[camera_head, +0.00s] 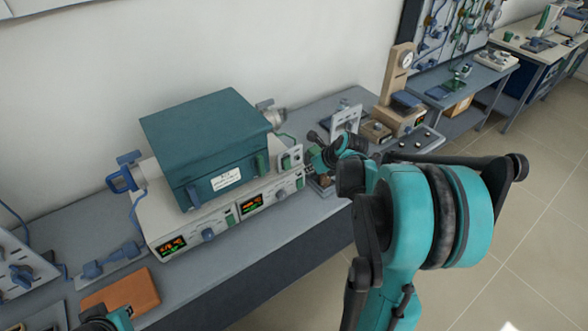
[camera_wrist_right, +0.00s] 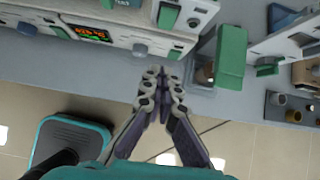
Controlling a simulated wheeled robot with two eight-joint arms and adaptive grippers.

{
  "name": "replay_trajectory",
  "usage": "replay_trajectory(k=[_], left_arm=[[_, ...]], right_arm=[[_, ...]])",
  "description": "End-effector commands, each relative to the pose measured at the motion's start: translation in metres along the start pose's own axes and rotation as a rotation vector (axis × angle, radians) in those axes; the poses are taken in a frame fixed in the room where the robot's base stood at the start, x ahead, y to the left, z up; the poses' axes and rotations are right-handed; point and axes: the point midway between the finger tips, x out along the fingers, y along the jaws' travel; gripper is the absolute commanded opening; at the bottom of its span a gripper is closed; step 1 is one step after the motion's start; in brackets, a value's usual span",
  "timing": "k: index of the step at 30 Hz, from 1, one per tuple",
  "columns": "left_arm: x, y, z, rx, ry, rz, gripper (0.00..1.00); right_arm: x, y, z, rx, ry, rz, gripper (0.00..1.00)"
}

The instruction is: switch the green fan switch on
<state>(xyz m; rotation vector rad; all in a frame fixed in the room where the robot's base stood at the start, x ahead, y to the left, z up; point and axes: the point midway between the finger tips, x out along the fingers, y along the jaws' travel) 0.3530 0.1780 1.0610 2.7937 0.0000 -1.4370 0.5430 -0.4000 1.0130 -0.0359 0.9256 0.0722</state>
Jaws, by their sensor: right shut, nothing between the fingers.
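Another green piece (camera_wrist_right: 168,15) sits on the pale box above. No label is readable, so I cannot tell which is the fan switch or its position. My right gripper (camera_head: 316,156) is shut and empty near the panel's right end; in the wrist view its fingertips (camera_wrist_right: 158,72) are just below the panel, apart from the switch. My left arm's end (camera_head: 105,320) is mostly cut off.
A teal furnace box (camera_head: 210,145) stands on the panel unit. To its right are a grey upright device (camera_head: 346,118) and a beige stand with a dial (camera_head: 397,75). A large green block (camera_wrist_right: 232,55) is right of my right fingertips. A brown block (camera_head: 122,294) lies front left.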

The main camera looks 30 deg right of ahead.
Motion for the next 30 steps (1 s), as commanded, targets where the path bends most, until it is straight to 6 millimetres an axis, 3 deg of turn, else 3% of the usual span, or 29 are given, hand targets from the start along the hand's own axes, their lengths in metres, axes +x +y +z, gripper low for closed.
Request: replay_trajectory(k=[5,18,24,30], left_arm=[[0.006,0.000,0.004,0.000,0.000,0.000,0.00],[0.031,0.000,0.022,0.000,0.000,0.000,0.00],[0.035,0.000,0.025,0.000,0.000,0.000,0.00],[0.036,0.000,0.026,0.000,0.000,0.000,0.00]], right_arm=[[0.017,0.000,-0.001,-0.002,-0.001,0.001,0.00],[0.107,0.001,0.000,-0.002,-0.001,0.001,0.00],[0.123,0.001,0.021,-0.002,-0.001,0.001,0.00],[0.128,0.000,0.028,0.000,-0.001,0.000,0.00]])
